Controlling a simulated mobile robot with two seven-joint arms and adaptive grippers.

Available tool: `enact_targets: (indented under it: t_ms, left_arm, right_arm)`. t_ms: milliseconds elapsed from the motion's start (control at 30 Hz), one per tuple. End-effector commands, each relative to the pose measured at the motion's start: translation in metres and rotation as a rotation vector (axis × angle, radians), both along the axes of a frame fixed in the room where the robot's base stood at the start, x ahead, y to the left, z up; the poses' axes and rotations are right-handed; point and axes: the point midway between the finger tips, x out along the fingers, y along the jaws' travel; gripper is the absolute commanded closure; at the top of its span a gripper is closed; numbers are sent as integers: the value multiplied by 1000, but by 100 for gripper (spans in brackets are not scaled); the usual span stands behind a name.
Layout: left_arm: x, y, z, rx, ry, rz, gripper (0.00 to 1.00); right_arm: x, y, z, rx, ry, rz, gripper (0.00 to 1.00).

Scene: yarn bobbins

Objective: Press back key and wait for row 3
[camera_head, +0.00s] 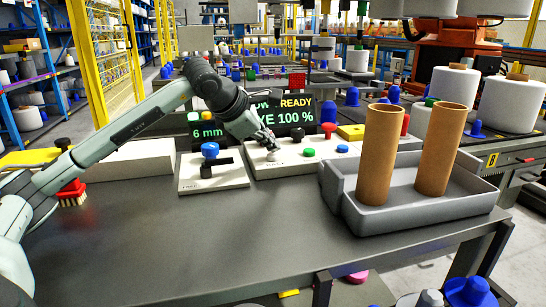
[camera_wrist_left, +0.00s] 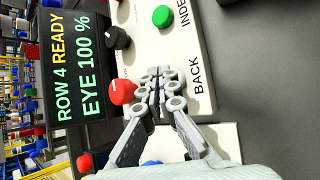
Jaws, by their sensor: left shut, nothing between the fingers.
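A white key panel (camera_head: 290,163) stands on the grey table below a dark display (camera_head: 290,118). In the left wrist view the display (camera_wrist_left: 75,60) reads ROW 4 READY and EYE 100 %. The BACK label (camera_wrist_left: 196,76) is printed on the panel there; the back key itself is hidden behind my fingers. My left gripper (camera_head: 270,147) is shut and empty, with its fingertips over the panel beside that label. It also shows in the wrist view (camera_wrist_left: 155,88). I cannot tell whether the fingertips touch the key. My right gripper is not in view.
A green key (camera_head: 308,152), a blue key (camera_head: 342,148) and a black knob (camera_wrist_left: 117,38) sit on the panel. Left of it is a base with a blue knob (camera_head: 210,149). A grey tray (camera_head: 420,207) with two brown tubes (camera_head: 380,150) stands right. The front table is clear.

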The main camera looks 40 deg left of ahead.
Motion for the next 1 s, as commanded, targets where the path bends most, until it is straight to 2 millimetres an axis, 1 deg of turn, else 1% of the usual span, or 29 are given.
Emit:
enact_targets:
  t_ms: [267, 1000]
  left_arm:
    - [0, 0, 1, 0, -1, 1, 100]
    - [0, 0, -8, 0, 0, 0, 100]
  right_arm:
    - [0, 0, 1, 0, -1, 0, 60]
    - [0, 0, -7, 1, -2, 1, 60]
